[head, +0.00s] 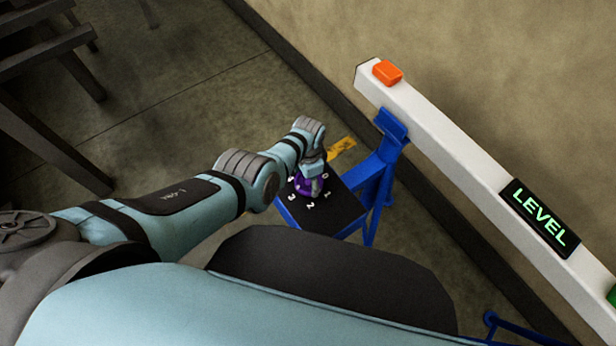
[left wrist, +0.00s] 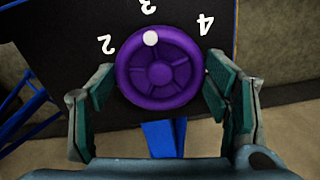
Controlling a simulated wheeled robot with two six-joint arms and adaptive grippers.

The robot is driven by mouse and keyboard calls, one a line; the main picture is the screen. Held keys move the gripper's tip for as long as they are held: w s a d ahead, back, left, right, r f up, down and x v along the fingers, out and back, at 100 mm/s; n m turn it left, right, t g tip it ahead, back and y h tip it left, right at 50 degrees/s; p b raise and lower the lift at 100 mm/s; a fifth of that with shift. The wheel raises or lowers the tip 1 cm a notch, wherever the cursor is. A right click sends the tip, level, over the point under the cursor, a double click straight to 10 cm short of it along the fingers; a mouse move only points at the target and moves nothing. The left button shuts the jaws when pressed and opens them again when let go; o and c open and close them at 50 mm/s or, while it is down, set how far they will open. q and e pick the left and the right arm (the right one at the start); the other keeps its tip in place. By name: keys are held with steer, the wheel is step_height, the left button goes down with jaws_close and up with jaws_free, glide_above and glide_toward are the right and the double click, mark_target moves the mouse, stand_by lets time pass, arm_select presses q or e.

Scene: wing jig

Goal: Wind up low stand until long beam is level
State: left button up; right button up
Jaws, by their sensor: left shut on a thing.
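The long white beam (head: 440,135) runs diagonally across the right of the head view. Its black display (head: 540,217) shows LEVEL in green letters. A blue stand (head: 377,172) carries the beam near its far end. On the stand, a black panel (head: 335,212) with white numbers bears a purple handwheel (head: 303,186). My left gripper (head: 313,179) is at the handwheel, seen from above. In the left wrist view its fingers are on both sides of the handwheel (left wrist: 160,88), shut on its rim. The wheel's white dot is just below the number 3.
An orange block (head: 387,72) sits on the beam's far end. A green piece (head: 612,295) is cut off at the right edge. A wall (head: 450,50) runs behind the beam. Dark slatted furniture (head: 40,45) stands at the upper left. Open floor (head: 160,70) lies between.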

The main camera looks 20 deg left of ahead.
mark_target(309, 181)
arm_select(q)
steer(key=shift+w+d, duration=0.1)
steer(key=o, duration=1.2)
steer(key=shift+c, duration=0.2)
steer(key=shift+r, duration=0.5)
step_height(309, 181, up, 11)
